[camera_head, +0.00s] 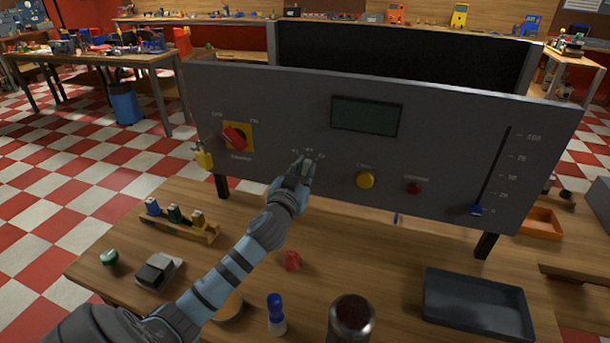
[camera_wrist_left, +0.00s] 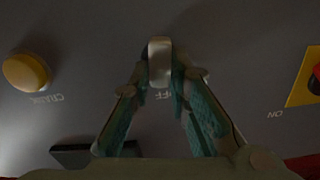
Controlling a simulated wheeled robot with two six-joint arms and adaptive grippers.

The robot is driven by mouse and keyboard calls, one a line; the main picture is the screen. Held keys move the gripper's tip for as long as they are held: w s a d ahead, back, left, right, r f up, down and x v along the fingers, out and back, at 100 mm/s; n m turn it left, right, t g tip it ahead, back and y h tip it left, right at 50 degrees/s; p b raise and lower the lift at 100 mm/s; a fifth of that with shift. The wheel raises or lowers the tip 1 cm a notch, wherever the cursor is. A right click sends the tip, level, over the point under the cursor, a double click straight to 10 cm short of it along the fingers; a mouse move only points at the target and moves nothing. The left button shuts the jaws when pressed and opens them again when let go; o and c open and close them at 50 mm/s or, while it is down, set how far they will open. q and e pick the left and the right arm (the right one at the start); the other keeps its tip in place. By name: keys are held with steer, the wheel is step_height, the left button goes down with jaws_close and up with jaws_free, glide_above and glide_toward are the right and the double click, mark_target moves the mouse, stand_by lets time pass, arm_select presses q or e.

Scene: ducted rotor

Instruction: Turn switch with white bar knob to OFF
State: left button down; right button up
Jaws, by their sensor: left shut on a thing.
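The switch's white bar knob (camera_wrist_left: 160,48) stands out from the grey panel (camera_head: 260,90). In the left wrist view, which shows the panel upside down, the bar looks upright and lies between the fingertips. My left gripper (camera_head: 304,172) is shut on the knob, one teal-padded finger on each side, as the left wrist view (camera_wrist_left: 161,75) shows. A label ending in "FF" (camera_wrist_left: 162,95) shows between the fingers, in line with the bar. In the head view my gripper hides most of the knob, and small labels above it are too blurred to read. My right gripper is out of view.
On the panel are a red rotary switch (camera_head: 235,137) on a yellow plate, a yellow button (camera_head: 365,180), a red button (camera_head: 414,188), a dark display (camera_head: 366,116) and a slider with a blue handle (camera_head: 476,210). Below, the wooden table holds a black tray (camera_head: 475,304) and several small objects.

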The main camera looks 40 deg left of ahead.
arm_select(q)
steer(key=shift+r+n+b, duration=0.1)
steer(key=shift+n+b, duration=0.2)
steer(key=shift+n, duration=0.4)
steer(key=c, duration=1.5)
jaws_free()
steer(key=shift+a, duration=0.1)
steer(key=v, duration=1.2)
steer(key=shift+w, duration=0.1)
